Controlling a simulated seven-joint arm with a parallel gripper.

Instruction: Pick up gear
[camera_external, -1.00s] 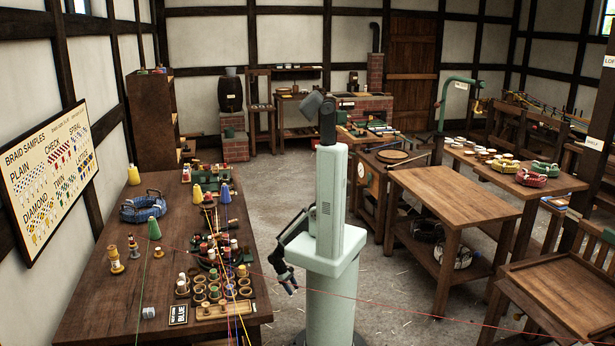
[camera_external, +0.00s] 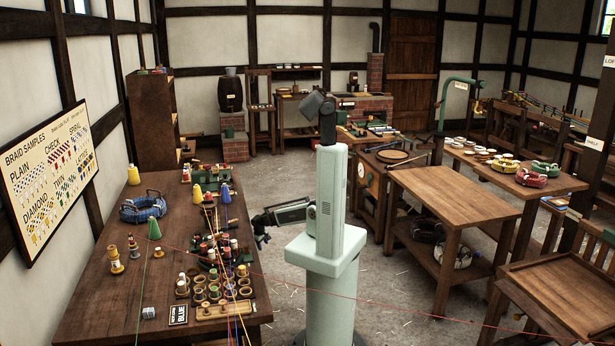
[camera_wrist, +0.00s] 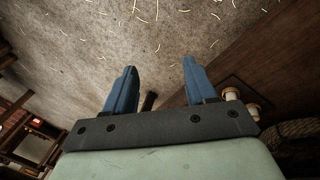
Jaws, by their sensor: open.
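I cannot make out a gear for certain in either view. My gripper (camera_external: 262,230) is at the end of the arm, beside the right edge of the long left table (camera_external: 95,308). In the wrist view my gripper (camera_wrist: 160,66) shows two blue fingers spread apart with nothing between them. Straw-strewn floor (camera_wrist: 165,28) lies beyond the fingertips. On the long table, a crowded cluster of spools (camera_external: 220,252) stands left of the gripper, with a rack of round cups (camera_external: 215,292) in front of it.
Coloured threads cross the long table. Cones and a blue basket (camera_external: 143,208) stand on its far part. In the wrist view, small pale-topped spools (camera_wrist: 232,94) are right of the fingers. A bare wooden table (camera_external: 455,192) stands on the right, with open floor between.

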